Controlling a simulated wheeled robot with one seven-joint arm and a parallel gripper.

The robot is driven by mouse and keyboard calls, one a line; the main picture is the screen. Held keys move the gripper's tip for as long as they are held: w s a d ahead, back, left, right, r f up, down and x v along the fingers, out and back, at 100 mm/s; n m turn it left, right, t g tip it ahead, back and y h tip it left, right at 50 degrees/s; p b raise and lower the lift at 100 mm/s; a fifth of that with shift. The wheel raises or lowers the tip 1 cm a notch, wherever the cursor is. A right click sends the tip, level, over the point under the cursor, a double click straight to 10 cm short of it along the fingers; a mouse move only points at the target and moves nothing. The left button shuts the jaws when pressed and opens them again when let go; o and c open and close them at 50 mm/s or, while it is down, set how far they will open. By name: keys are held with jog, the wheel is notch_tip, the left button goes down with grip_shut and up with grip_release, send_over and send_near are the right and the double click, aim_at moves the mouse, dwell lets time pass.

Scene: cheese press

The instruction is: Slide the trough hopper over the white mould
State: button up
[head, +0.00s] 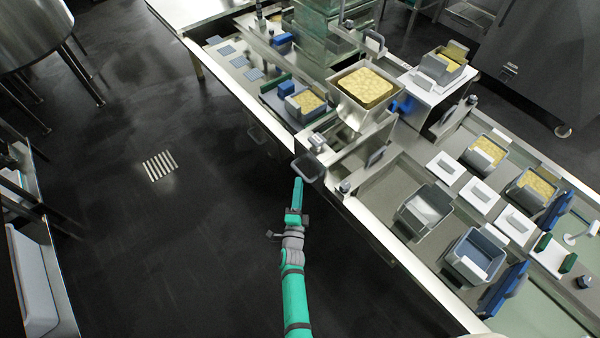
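The trough hopper (344,100) is an open metal box filled with pale yellow curd. It sits across the press table, between two filling places. To its right, a grey-white mould (434,67) with yellow curd stands on a white block; I take this as the white mould. The hopper is beside it, not over it. A grey loop handle (308,167) stands at the table's near edge. My gripper (298,184) is at the end of the teal arm, close to this handle. I cannot tell whether they touch or whether the fingers are open.
A metal vat (32,30) stands at far left. The dark floor (170,230) left of my arm is clear.

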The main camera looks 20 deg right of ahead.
aim_at(300, 172)
jog(key=shift+x, duration=3.05)
grip_shut()
